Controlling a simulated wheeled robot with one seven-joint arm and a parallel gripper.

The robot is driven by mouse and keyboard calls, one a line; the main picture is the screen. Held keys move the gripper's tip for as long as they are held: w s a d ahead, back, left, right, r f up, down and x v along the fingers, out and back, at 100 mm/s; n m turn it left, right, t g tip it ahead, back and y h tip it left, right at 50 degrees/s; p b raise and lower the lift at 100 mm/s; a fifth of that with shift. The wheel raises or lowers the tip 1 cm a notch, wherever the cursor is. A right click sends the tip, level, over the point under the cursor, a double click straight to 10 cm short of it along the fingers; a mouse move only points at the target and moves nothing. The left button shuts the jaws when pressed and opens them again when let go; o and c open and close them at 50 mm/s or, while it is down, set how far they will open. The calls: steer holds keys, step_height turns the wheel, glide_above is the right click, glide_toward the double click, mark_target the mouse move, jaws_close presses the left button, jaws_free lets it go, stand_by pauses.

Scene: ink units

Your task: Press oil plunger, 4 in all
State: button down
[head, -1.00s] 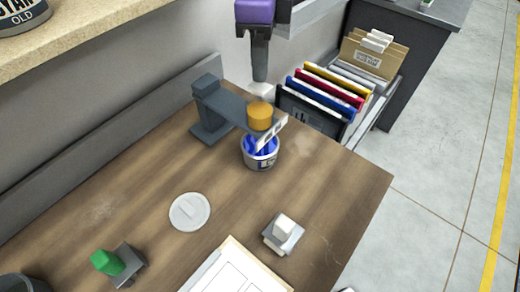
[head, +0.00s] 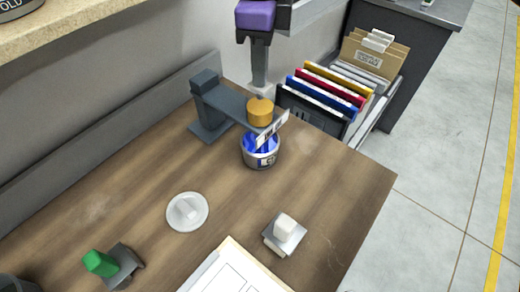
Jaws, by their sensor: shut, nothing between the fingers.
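The orange-yellow plunger (head: 260,112) stands on the end of a dark grey arm-like stand (head: 222,105) at the back of the wooden table. A small white label hangs at the stand's end. Below it is a white tub (head: 260,155) with blue contents. My gripper (head: 261,91) points down from the top, its fingers shut and empty. Its pale tips are close to the plunger's top, at its far side in the picture; I cannot tell whether they touch.
A white disc lid (head: 187,211), a white-topped block (head: 284,232), a green-topped stamp (head: 103,264) and a paper folder (head: 236,270) lie on the table (head: 130,180). A rack of coloured files (head: 330,92) stands behind at the right.

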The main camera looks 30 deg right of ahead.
stand_by(0.4)
steer(key=shift+r+p, duration=0.8)
steer(key=shift+r, duration=0.45)
steer(key=shift+r, duration=0.1)
step_height(320, 180, up, 6)
steer(key=p, duration=0.3)
steer(key=shift+s, duration=0.1)
stand_by(0.5)
